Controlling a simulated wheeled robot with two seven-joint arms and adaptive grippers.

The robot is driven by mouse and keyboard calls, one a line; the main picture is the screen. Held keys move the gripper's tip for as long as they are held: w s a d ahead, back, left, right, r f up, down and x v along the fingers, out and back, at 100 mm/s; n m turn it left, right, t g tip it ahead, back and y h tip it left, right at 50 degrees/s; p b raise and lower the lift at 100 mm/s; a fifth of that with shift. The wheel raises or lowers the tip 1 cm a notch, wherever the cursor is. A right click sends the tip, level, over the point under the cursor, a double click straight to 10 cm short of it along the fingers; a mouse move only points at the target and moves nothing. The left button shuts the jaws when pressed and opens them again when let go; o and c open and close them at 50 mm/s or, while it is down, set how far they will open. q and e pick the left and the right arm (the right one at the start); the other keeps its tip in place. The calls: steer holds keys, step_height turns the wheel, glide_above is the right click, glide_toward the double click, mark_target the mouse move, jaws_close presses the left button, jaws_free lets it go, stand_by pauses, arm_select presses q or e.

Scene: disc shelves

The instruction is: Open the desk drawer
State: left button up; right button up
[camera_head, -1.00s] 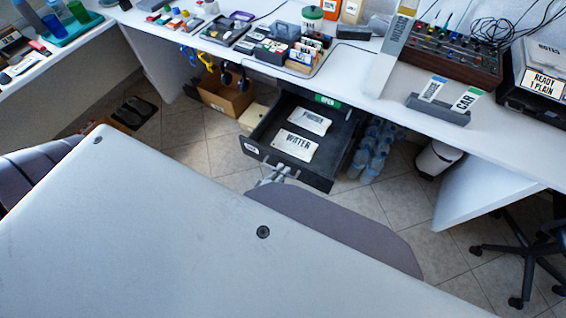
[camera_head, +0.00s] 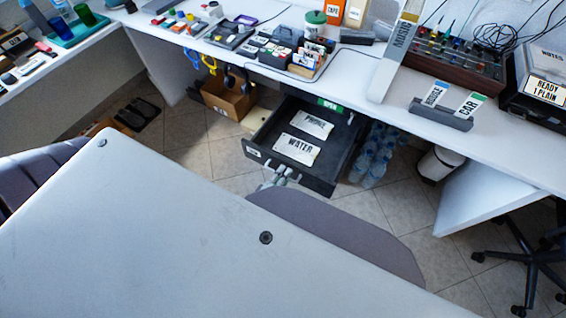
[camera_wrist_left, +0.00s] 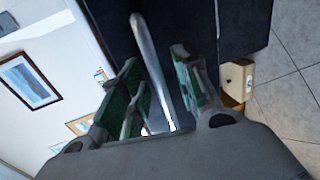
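The desk drawer (camera_head: 332,182) is dark and stands pulled out below the white desk. Two white cards lie in it, reading PHONE (camera_head: 312,124) and WATER (camera_head: 297,149). My left gripper (camera_head: 281,173) is at the drawer's front face. In the left wrist view, the gripper's green-padded fingers (camera_wrist_left: 158,88) stand on either side of the metal handle bar (camera_wrist_left: 150,60). The bar lies nearer the left finger in that picture, and a gap shows toward the other finger, so the gripper looks open around the handle. My right gripper is not in view.
The white desk (camera_head: 390,95) carries a card holder (camera_head: 441,114), a mixer (camera_head: 452,52) and small goods. Below it are a cardboard box (camera_head: 228,98), water bottles (camera_head: 374,158) and a bin (camera_head: 438,163).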

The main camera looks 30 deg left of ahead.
arm_select(q)
steer(key=shift+s, duration=0.15)
steer(key=v, duration=0.7)
stand_by(0.3)
steer(key=shift+s, duration=0.1)
stand_by(0.5)
